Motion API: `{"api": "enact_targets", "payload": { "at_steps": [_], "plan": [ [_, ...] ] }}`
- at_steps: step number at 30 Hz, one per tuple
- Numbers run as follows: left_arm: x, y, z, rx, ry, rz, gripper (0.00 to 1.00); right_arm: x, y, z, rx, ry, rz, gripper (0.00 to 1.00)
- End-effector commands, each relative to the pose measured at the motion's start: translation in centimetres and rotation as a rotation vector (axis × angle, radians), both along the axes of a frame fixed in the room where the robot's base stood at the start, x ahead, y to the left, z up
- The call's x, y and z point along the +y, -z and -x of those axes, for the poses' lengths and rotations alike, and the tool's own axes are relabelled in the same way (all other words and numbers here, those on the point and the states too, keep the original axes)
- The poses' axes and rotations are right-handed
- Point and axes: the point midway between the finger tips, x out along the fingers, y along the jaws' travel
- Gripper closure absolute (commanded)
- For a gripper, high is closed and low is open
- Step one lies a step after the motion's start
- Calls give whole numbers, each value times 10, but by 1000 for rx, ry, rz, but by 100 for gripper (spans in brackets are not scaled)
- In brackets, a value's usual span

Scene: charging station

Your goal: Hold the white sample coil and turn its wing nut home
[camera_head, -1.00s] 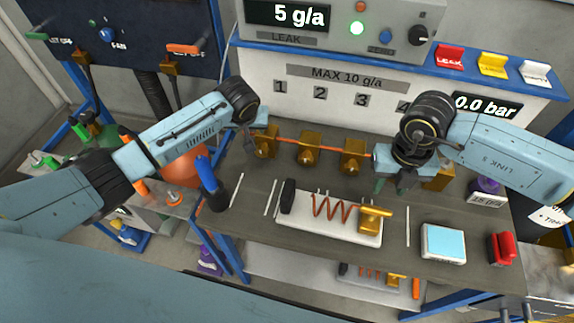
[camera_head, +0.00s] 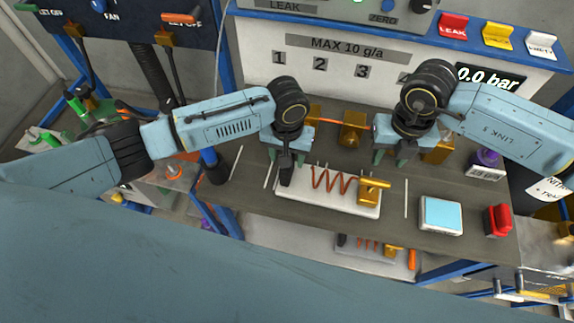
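The white sample coil (camera_head: 327,202) lies on the bench, a white board carrying an orange-copper spiral (camera_head: 333,181) and a brass fitting (camera_head: 371,194) with a crossbar at its right end. I cannot tell which part is its wing nut. A black upright handle (camera_head: 286,172) stands at its left end. My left gripper (camera_head: 286,160) is above that handle, its green fingers apart on either side; contact is unclear. My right gripper (camera_head: 391,158) points down behind the brass fitting, open and apparently empty. Brass blocks, one of them (camera_head: 352,130), stand along the back, partly hidden by my arms.
A blue-topped square device (camera_head: 441,214) and a red object (camera_head: 498,220) stand to the right of the coil. Thin white lines mark the bench. A panel (camera_head: 330,55) with numbers rises behind. A lower shelf holds another coil (camera_head: 368,246).

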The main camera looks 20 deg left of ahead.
Motion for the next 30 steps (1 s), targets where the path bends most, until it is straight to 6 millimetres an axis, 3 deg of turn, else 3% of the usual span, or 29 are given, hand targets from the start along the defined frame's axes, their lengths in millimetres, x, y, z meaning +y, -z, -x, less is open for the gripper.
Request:
{"api": "enact_targets", "payload": {
  "at_steps": [3, 10, 23, 30],
  "plan": [
    [0, 24, 0, 2, -1, -1, 49, 0, 0, 0, 0, 0, 0, 64],
    [0, 54, 0, 1, -1, 0, 49, 0, 0, 0, 0, 0, 0, 64],
    [0, 64, 0, -1, 0, 1, 49, 0, 0, 0, 0, 0, 0, 64],
    [0, 64, 0, -1, 0, 0, 79, 0, 0, 0, 0, 0, 0, 64]
  ]
}}
